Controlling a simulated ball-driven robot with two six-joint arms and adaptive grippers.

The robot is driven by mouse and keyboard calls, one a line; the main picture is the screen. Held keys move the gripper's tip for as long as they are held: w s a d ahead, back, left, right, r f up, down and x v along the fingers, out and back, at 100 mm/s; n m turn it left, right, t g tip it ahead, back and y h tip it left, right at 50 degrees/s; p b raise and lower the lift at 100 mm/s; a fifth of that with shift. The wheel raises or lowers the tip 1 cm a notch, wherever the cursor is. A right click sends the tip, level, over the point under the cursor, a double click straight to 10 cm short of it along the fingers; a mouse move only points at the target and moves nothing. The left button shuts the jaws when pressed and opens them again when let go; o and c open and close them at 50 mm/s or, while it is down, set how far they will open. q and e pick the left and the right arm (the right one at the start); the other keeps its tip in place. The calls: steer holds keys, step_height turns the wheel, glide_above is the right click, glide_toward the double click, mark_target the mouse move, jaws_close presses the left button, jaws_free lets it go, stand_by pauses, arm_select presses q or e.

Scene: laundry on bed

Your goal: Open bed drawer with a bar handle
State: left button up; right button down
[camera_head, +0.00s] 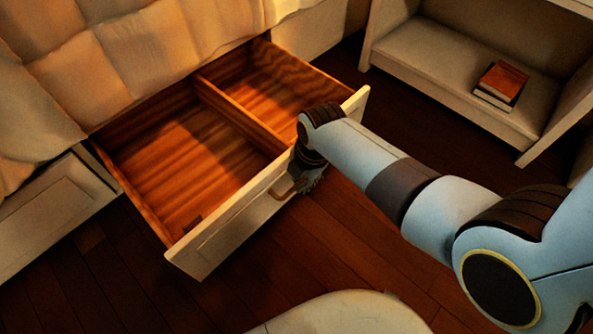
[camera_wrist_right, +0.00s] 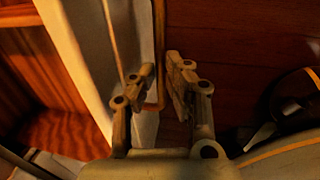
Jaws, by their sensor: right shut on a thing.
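The bed drawer (camera_head: 220,238) is pulled well out from under the bed; its wooden inside, split by a divider, looks almost empty. Its bar handle (camera_head: 279,191) is on the front panel. My right gripper (camera_head: 301,182) is at the handle, just outside the front panel. In the right wrist view the handle (camera_wrist_right: 159,30) runs between the two fingers of my right gripper (camera_wrist_right: 160,75), which is shut on it. Part of the handle is hidden by the gripper. My left gripper is not in view.
A bed with a quilted cover (camera_head: 110,55) is above the drawer. Another white drawer front (camera_head: 50,215) is at the left. A low shelf (camera_head: 440,75) with books (camera_head: 500,86) stands at the upper right. Dark wooden floor (camera_head: 330,240) lies before the drawer.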

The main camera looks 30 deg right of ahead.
steer(key=c, duration=1.6)
jaws_free()
steer(key=shift+o, duration=1.1)
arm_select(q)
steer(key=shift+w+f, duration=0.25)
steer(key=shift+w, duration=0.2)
arm_select(e)
steer(key=shift+r, duration=0.45)
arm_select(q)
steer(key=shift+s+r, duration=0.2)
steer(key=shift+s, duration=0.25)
arm_select(e)
step_height(320, 180, up, 11)
steer(key=s, duration=0.2)
steer(key=shift+d, duration=0.35)
